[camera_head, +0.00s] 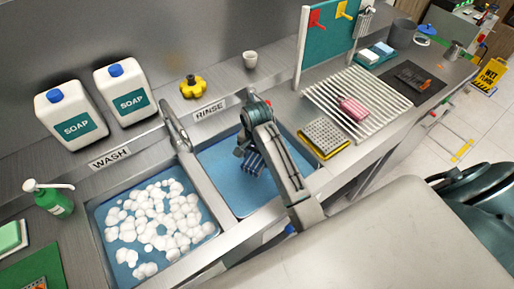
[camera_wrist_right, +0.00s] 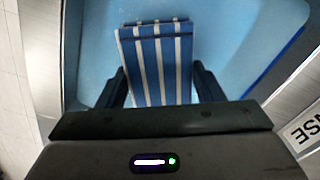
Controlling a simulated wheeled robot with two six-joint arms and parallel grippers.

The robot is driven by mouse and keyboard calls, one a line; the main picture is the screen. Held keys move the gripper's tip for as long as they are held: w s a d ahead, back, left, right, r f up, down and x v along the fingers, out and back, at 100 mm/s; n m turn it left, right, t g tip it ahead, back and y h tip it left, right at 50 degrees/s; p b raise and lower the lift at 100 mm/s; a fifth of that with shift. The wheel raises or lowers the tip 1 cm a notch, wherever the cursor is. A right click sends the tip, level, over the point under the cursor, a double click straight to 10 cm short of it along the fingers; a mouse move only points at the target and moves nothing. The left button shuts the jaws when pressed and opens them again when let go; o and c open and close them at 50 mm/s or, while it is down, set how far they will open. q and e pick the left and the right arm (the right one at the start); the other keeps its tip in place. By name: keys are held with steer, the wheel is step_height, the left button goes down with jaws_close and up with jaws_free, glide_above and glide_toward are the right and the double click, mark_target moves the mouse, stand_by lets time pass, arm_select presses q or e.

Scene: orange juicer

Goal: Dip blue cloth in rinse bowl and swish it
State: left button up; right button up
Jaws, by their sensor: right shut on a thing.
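The blue cloth has white stripes and fills the middle of the right wrist view (camera_wrist_right: 160,60). My right gripper (camera_wrist_right: 160,88) is shut on it, with one dark finger at each side. In the head view my right gripper (camera_head: 249,150) reaches down into the rinse basin, and a striped bit of the cloth (camera_head: 254,163) shows below it. I cannot tell how deep the cloth is in the water. My left gripper is not in view.
The wash basin (camera_head: 101,222) full of white foam lies to the left, past a metal divider. A faucet (camera_head: 175,128) stands between the basins.

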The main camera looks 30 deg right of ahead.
step_height(320, 180, down, 2)
steer(key=shift+s+f, duration=0.1)
steer(key=shift+f, duration=0.15)
step_height(320, 180, down, 12)
steer(key=b, duration=0.2)
steer(key=shift+b, duration=0.35)
steer(key=shift+f+b, duration=0.3)
steer(key=shift+f, duration=0.5)
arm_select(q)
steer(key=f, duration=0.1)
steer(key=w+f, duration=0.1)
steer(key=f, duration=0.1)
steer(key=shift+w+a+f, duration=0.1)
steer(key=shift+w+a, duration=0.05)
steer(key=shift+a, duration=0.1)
